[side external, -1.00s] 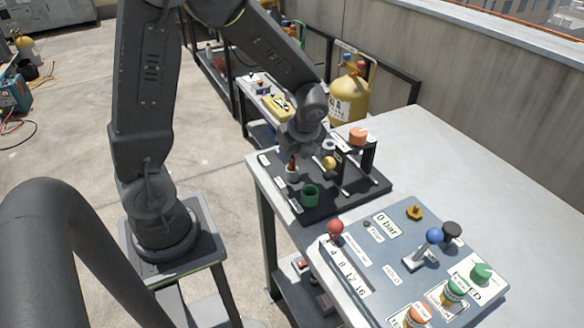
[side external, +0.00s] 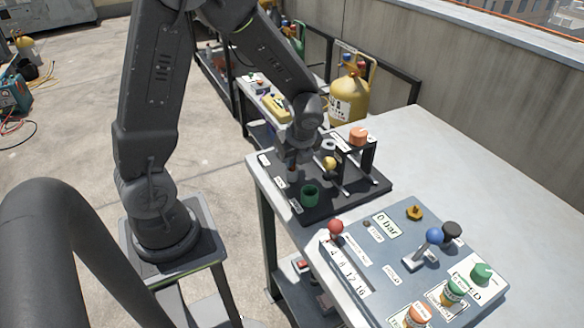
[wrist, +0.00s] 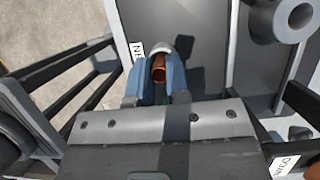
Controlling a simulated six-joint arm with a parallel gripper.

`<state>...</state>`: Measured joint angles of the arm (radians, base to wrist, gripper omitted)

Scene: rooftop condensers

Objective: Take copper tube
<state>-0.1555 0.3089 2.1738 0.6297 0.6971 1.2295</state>
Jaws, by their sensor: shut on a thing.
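The copper tube (wrist: 159,70) shows in the wrist view as a short orange-brown piece between the blue fingers of my gripper (wrist: 159,82). My gripper is shut on it. A pale grey rounded rim (wrist: 158,48) shows just beyond the tube. In the side view my gripper (side external: 292,167) points down at the left part of the dark board (side external: 345,203). The fingers hide most of the tube there. I cannot tell whether the tube is still seated in its holder.
A green cup (side external: 310,195) stands on the board in front of my gripper. A yellow ball-topped part (side external: 330,163) and a black stand with an orange knob (side external: 358,136) are to the right. A control panel (side external: 385,262) with knobs lies nearer the camera.

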